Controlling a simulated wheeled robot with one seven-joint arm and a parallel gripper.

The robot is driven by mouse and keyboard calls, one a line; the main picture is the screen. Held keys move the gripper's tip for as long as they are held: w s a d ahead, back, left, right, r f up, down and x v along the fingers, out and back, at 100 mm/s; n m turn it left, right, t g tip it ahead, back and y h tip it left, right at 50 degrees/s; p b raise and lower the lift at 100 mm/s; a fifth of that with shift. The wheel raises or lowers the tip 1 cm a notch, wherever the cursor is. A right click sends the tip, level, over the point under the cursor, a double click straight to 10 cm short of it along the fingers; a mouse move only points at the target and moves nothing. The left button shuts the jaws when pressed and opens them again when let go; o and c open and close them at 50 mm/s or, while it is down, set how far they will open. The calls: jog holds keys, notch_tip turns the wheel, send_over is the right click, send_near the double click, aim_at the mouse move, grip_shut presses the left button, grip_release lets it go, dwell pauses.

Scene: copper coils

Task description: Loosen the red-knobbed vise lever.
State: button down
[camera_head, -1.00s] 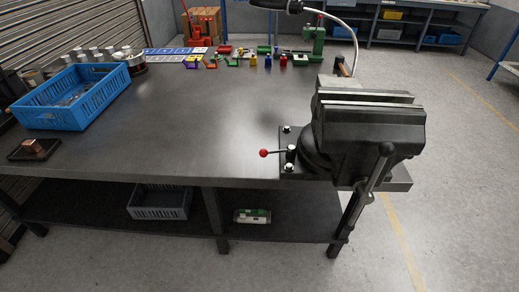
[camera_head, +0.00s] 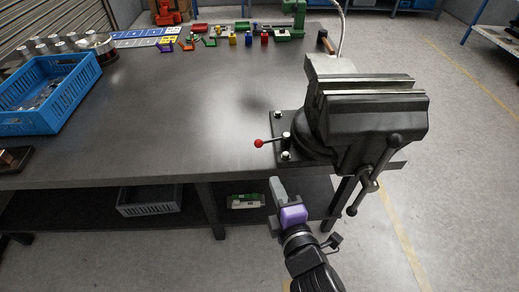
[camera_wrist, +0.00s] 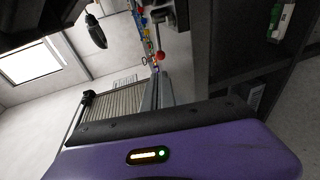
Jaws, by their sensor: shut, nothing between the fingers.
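The vise (camera_head: 360,120) is bolted at the right front corner of the dark workbench. Its lever ends in a red knob (camera_head: 258,143) that points left from the base. In the wrist view the red knob (camera_wrist: 160,56) shows just beyond my fingertips. My gripper (camera_head: 276,184) is in front of the bench's front edge, below and nearer than the knob, and apart from it. In the wrist view my gripper (camera_wrist: 162,76) has its fingers together, with nothing between them.
A blue crate (camera_head: 45,122) stands on the bench at left. Colored parts (camera_head: 210,42) line the back. The vise's long handle (camera_head: 378,175) hangs over the right front edge. A grey crate (camera_head: 150,208) sits on the lower shelf. The bench's middle is clear.

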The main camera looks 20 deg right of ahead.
aim_at(256, 144)
jog(key=p+x, duration=0.1)
jog(key=x, duration=1.3)
jog(key=shift+w+a, duration=0.1)
jog(key=shift+w, duration=0.55)
jog(key=shift+w+r, duration=0.15)
jog(key=shift+w, duration=0.1)
jog(key=shift+a, duration=0.1)
jog(key=shift+s, duration=0.1)
